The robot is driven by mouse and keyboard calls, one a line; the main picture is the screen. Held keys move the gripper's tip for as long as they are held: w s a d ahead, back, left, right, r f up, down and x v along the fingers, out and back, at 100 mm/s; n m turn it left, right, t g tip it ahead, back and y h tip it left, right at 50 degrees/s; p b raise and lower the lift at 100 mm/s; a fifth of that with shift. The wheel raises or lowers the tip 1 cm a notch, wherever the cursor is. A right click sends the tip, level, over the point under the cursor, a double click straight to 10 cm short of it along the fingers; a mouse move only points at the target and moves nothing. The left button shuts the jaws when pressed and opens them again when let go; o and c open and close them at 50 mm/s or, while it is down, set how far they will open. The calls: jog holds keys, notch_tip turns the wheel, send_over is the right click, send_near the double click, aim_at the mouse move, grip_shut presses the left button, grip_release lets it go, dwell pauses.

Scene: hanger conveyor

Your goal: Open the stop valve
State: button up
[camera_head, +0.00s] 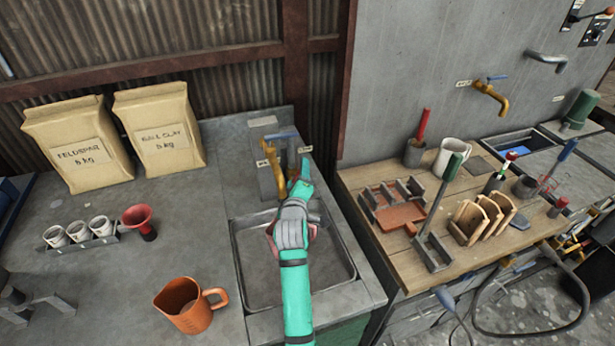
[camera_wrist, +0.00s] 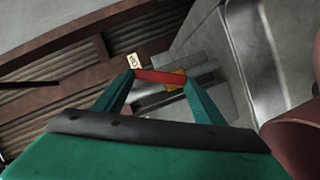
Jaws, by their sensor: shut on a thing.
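The stop valve appears as a red lever (camera_wrist: 158,76) with a small yellow-orange part (camera_wrist: 177,77) on a grey pipe in the wrist view. A small white tag (camera_wrist: 133,60) stands beside its left end. My gripper (camera_wrist: 161,82) is shut on the red lever, one finger at each end. In the head view, my gripper (camera_head: 304,166) reaches over the sink to its back edge, beside a yellow tap (camera_head: 270,158) with a blue handle. My arm and hand hide the red lever there.
The sink (camera_head: 256,262) lies under my arm. An orange jug (camera_head: 182,306), red funnel (camera_head: 138,218), small white cups (camera_head: 78,231) and two paper bags (camera_head: 78,143) stand at left. A wooden bench (camera_head: 385,246) with tools is at right; another yellow tap (camera_head: 490,92) is on the wall.

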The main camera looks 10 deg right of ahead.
jog(key=shift+n, duration=0.3)
jog(key=o, duration=1.5)
jog(key=v, duration=1.1)
jog(key=shift+f, duration=0.15)
jog(key=shift+a, duration=0.15)
jog(key=shift+c, duration=0.6)
